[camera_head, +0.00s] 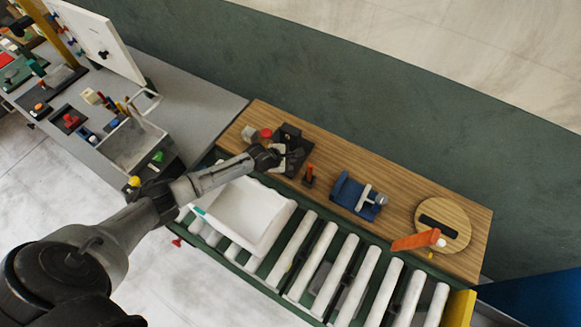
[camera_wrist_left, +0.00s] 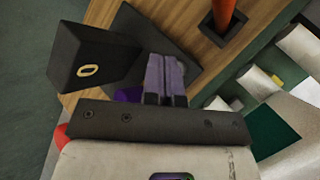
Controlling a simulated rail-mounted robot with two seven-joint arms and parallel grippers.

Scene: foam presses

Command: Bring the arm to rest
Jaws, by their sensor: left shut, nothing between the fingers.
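My left arm reaches in from the lower left of the head view. Its gripper (camera_head: 288,157) is over the left part of the wooden board, at a black fixture (camera_head: 292,135). In the left wrist view the fingers (camera_wrist_left: 166,78) are together with nothing between them. A black block with a yellow ring (camera_wrist_left: 95,58) stands beside the fingertips, above a dark base plate. I cannot tell whether the fingers touch the plate. My right gripper is in neither view.
A white tray (camera_head: 287,211) sits on the roller conveyor (camera_head: 323,258) below my forearm. An orange peg in a black holder (camera_head: 309,176), a blue fixture (camera_head: 351,191) and a round wooden disc (camera_head: 456,215) stand rightward on the board. A grey bin (camera_head: 128,146) is left.

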